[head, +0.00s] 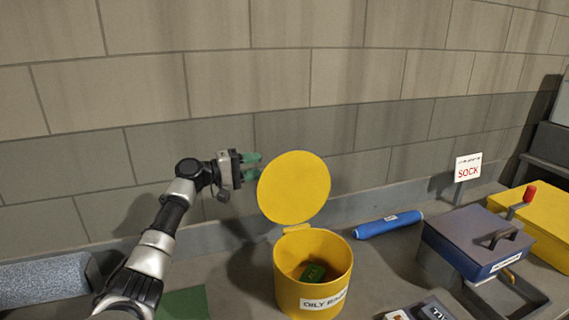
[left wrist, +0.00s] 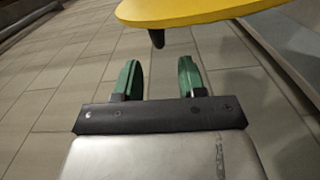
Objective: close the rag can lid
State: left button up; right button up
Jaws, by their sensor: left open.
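The yellow rag can (head: 312,285) stands on the bench with a label reading "OILY RAGS", partly cut at its right side. Its round yellow lid (head: 293,188) stands open, tilted up at the back rim. A green item (head: 313,272) lies inside the can. My left gripper (head: 254,166) is beside the lid's upper left edge, its green fingers pointing right. In the left wrist view the gripper (left wrist: 160,80) is open and empty, with the lid (left wrist: 200,10) beyond and above the fingertips. I cannot tell whether a finger touches the lid. My right gripper is not in view.
A blue roll (head: 388,224) lies right of the can. A block wall (head: 220,90) runs behind the bench.

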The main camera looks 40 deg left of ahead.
aim_at(285, 162)
pick_arm(q)
jog(key=p+x, duration=0.2)
jog(key=x, duration=0.5)
jog(key=shift+w+d+r, duration=0.15)
jog(key=shift+w, duration=0.2)
jog(key=shift+w+d+p, duration=0.3)
jog(key=shift+w, duration=0.2)
jog(key=shift+d, duration=0.1)
grip_shut()
